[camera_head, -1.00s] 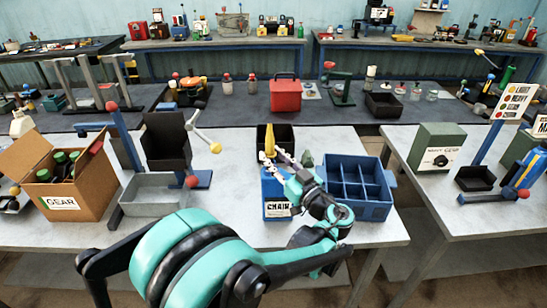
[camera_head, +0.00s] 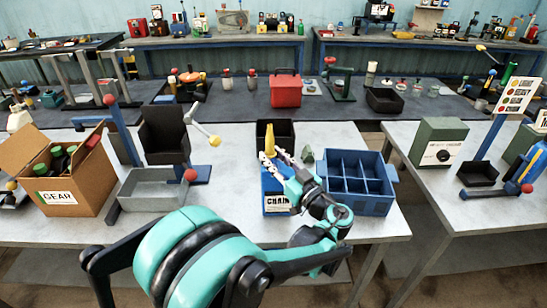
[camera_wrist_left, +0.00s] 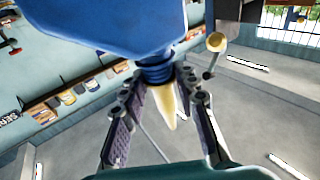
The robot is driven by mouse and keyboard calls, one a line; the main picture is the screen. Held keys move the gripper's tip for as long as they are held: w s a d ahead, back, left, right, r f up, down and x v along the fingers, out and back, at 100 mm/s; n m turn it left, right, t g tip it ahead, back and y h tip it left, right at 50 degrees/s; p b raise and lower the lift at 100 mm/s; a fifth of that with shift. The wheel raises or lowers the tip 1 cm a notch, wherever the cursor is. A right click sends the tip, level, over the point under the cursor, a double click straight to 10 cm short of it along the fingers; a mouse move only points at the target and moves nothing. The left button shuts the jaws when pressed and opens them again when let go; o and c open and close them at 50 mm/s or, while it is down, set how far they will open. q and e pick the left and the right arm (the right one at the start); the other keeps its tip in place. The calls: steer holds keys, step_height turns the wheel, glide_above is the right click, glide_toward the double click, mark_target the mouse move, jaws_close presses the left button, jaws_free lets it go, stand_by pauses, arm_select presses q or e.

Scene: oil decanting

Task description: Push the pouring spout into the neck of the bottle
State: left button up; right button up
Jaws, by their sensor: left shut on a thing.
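The blue bottle (camera_head: 272,184) with a white CHAIN label stands upright on the near table. The yellow pouring spout (camera_head: 268,143) points up above its top. In the left wrist view, the spout (camera_wrist_left: 168,106) is a pale yellow cone in line with the ringed blue neck (camera_wrist_left: 155,71) of the bottle (camera_wrist_left: 115,25). My left gripper (camera_head: 274,157) reaches in from the right of the bottle's top, its fingers on either side of the spout's base, shut on it. How deep the spout sits in the neck is hidden. My right gripper is out of view.
A blue divided crate (camera_head: 355,183) stands close on the bottle's right, and a black bin (camera_head: 275,133) behind it. A grey tray (camera_head: 150,190) and the GEAR carton (camera_head: 62,183) are to the left. Some bare tabletop lies between tray and bottle.

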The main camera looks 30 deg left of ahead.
arm_select(q)
steer(key=o, duration=1.1)
steer(key=v, duration=1.2)
steer(key=shift+a+f, duration=0.1)
